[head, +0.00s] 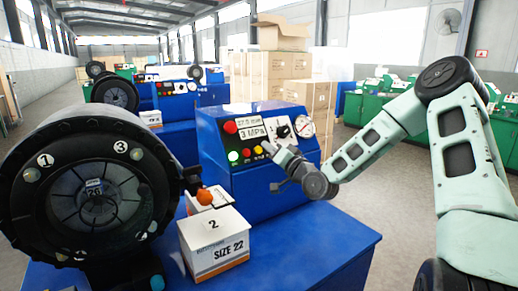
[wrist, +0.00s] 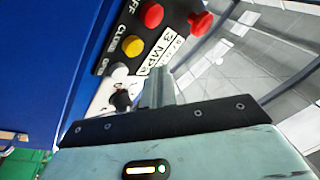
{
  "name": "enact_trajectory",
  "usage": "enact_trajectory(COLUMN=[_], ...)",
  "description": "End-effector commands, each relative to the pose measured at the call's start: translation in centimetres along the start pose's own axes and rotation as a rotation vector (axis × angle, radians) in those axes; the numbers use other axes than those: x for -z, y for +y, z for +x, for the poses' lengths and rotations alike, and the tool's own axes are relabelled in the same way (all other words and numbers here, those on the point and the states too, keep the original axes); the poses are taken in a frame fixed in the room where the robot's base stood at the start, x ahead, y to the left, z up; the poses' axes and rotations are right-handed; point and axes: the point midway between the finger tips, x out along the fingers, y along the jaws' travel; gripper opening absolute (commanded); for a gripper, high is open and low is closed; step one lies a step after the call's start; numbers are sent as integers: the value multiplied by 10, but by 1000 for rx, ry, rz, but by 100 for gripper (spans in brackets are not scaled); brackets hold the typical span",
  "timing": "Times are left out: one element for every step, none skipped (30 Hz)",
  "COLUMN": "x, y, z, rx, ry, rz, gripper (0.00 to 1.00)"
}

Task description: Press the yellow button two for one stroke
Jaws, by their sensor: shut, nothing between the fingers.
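The near crimper's blue control box (head: 240,183) stands mid-picture in the head view. Its panel holds a yellow button (head: 258,149), with a red and a green button to its left. In the wrist view the yellow button (wrist: 133,46) sits at upper left, under a red button (wrist: 153,14) and beside the 3 MPa display (wrist: 172,45). My gripper (head: 268,148) is shut and empty, in front of the panel, just right of the yellow button in the head view. In the wrist view my fingertips (wrist: 160,72) appear below and right of the button, apart from it.
A black dial (wrist: 122,100) and a red stop knob (wrist: 201,22) are close by. A gauge (head: 306,126) is at the panel's right. The round crimper head (head: 85,190) and a white SIZE 22 box (head: 215,240) stand left. The blue table's front right (head: 310,255) is clear.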

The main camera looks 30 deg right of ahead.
Motion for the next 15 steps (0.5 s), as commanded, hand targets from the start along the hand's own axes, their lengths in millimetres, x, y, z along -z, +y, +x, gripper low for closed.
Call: enact_trajectory(x=[5, 6, 8, 10, 11, 12, 13, 14, 15, 15, 16, 16, 15, 15, 15], y=[-4, -5, -7, -9, -10, -12, -12, -13, -14, -14, -15, -15, -15, -15, -15], z=[-3, -5, -8, -10, -12, -14, -16, -17, -19, -19, -20, -21, -21, -21, -21], rx=[-1, -1, -1, -1, -1, -1, -1, -1, -2, -2, -2, -1, -1, -1, -1], ry=[0, -1, -1, -1, 0, 0, 0, 0, 0, 0, 0, 0, 0, 0, 0], rz=[-1, -1, -1, -2, -2, -1, -1, -1, -1, -1, -1, -1, -1, -1, -1], gripper=[0, 0, 0, 0, 0, 0, 0, 0, 0, 0, 0, 0, 0, 0, 0])
